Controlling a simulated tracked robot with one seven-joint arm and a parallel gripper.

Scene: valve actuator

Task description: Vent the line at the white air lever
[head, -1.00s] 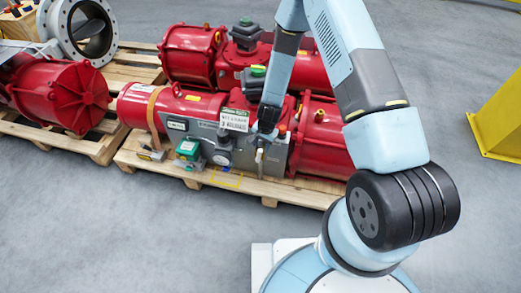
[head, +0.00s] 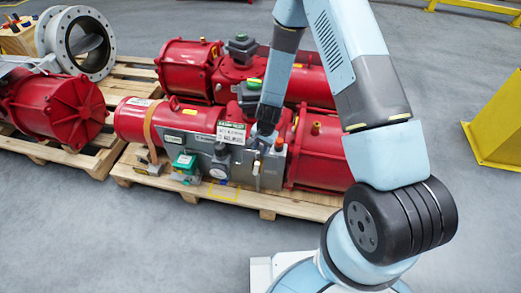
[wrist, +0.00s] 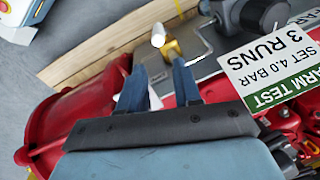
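The white air lever (head: 257,169) hangs at the front of the grey panel (head: 206,148) on the red valve actuator. The lever's end shows just past the fingertips, roughly in line with the gap. In the head view my gripper (head: 263,142) is above the lever, and its fingers are too small to make out. I cannot tell any contact.
A yellow barrier (head: 497,125) is at right.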

